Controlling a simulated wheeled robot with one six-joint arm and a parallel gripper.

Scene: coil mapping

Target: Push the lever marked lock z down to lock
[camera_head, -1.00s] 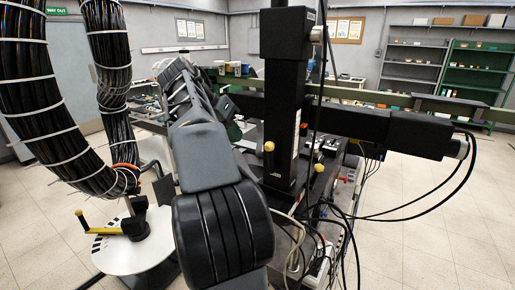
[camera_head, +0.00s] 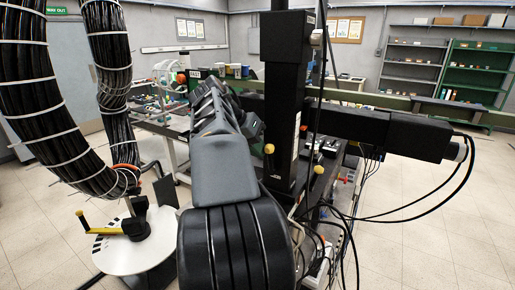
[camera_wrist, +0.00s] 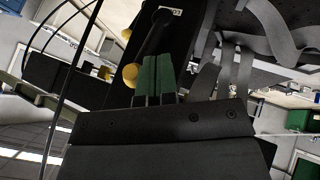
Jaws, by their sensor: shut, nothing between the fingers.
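In the wrist view, a black lever with a yellow knob (camera_wrist: 130,75) runs up to a small white label (camera_wrist: 171,11) on a black housing. The label is too small to read, so I cannot tell whether this is lock z. My gripper (camera_wrist: 157,58) has two green fingers shut together and empty. Their tips are close beside the lever's shaft; whether they touch it is unclear. In the head view, one yellow knob (camera_head: 269,149) shows on the black column, and another yellow knob (camera_head: 318,170) lies lower right. My fingers are hidden there behind my arm.
A black column (camera_head: 285,85) carries a horizontal black beam (camera_head: 370,130). Loose black cables (camera_head: 345,225) hang below. A thick cable bundle (camera_head: 35,110) and a round white stand (camera_head: 115,255) are at left. Open floor (camera_head: 440,230) lies right.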

